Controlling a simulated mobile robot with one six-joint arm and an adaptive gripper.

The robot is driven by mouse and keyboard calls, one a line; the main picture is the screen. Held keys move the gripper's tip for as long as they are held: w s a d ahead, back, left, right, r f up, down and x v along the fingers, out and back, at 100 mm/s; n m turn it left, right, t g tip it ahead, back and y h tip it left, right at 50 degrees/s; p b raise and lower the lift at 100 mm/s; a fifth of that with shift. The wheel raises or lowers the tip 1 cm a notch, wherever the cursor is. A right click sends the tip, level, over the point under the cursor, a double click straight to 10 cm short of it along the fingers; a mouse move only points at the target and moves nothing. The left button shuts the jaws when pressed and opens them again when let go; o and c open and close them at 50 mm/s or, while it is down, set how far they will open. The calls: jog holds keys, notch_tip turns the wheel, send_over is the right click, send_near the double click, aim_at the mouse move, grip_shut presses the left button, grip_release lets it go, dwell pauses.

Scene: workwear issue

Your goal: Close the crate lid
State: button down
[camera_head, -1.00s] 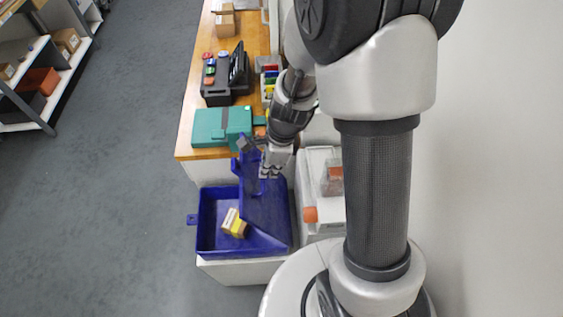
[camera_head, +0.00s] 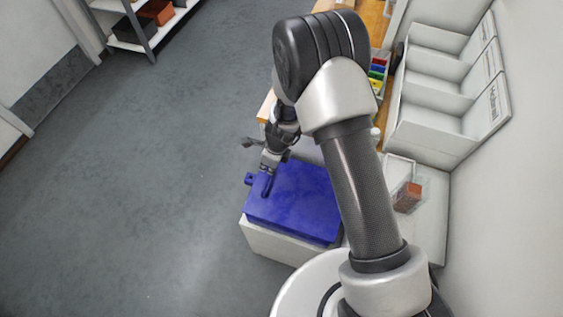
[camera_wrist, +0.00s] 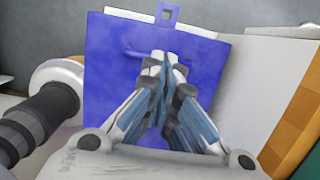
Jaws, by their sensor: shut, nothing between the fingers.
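The blue crate lid (camera_head: 303,203) lies down over the crate, and it looks flat, with no gap that I can make out. A small tab with a hole (camera_wrist: 167,12) sticks out at one edge, and a raised handle (camera_head: 267,184) runs near that edge. The lid also fills the middle of the wrist view (camera_wrist: 108,85). The crate's inside is hidden. My gripper (camera_head: 266,170) is shut and empty, over the lid near its tab edge; in the wrist view its fingertips (camera_wrist: 161,62) are together beside the handle. I cannot tell whether they touch the lid.
The crate sits on a white stand (camera_head: 275,243). A clear container with an orange-brown thing (camera_head: 407,196) stands to the right, with white open bins (camera_head: 440,95) behind it. A shelf (camera_head: 150,30) stands far back. The grey floor to the left (camera_head: 130,190) is clear.

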jog(key=x, duration=0.2)
jog(key=b+x, duration=0.1)
jog(key=x, duration=0.1)
jog(key=a+b+x, duration=0.1)
jog(key=x, duration=0.1)
jog(key=shift+w, duration=0.1)
jog(key=shift+a+f+b, duration=0.2)
jog(key=shift+f+b, duration=0.1)
jog(key=shift+f, duration=0.3)
